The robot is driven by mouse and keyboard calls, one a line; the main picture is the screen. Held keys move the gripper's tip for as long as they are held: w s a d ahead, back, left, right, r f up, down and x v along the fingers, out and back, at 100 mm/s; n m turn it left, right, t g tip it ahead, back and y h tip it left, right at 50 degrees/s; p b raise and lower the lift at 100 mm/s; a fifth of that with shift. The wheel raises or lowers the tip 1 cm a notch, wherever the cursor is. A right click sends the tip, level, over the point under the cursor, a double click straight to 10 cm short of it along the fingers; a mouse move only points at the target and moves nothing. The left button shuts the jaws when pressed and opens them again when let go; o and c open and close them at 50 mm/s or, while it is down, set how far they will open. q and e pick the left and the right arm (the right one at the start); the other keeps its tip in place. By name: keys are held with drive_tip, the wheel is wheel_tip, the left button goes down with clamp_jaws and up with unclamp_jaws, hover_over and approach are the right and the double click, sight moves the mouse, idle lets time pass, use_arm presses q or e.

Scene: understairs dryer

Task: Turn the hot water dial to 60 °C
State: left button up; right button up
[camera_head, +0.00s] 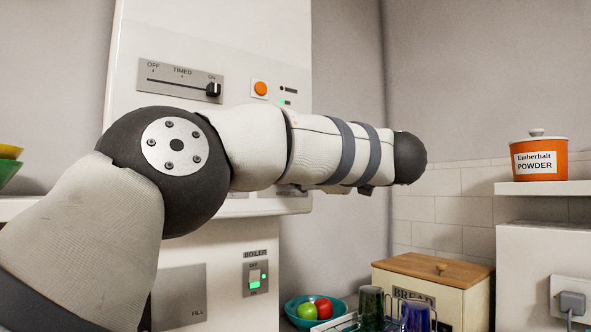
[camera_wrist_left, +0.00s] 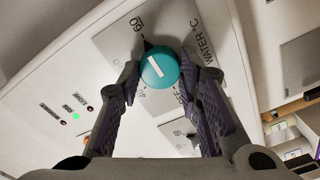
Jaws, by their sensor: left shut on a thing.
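The hot water dial (camera_wrist_left: 159,68) is a round teal knob with a white line, on a grey plate (camera_wrist_left: 118,42) marked "WATER °C" in the left wrist view. The "60" mark is up and left of the knob, and other marks lie below it, partly covered. The white line runs from upper left to lower right; a dark patch lies at the knob's edge towards "60". My left gripper (camera_wrist_left: 168,82) is shut on the dial, a finger on each side. In the head view my left arm hides the dial and this gripper. My right gripper is in neither view.
The white unit carries a slider (camera_head: 213,89) at "ON" and an orange button (camera_head: 261,88). Below are a boiler switch (camera_head: 254,277) with a green light, a fruit bowl (camera_head: 293,312), glasses and a bread box (camera_head: 458,297). An orange powder jar (camera_head: 540,160) stands on the right shelf.

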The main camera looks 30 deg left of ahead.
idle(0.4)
use_arm(q)
drive_tip(key=o, duration=1.1)
drive_tip(key=shift+o, duration=0.2)
drive_tip(key=v, duration=1.2)
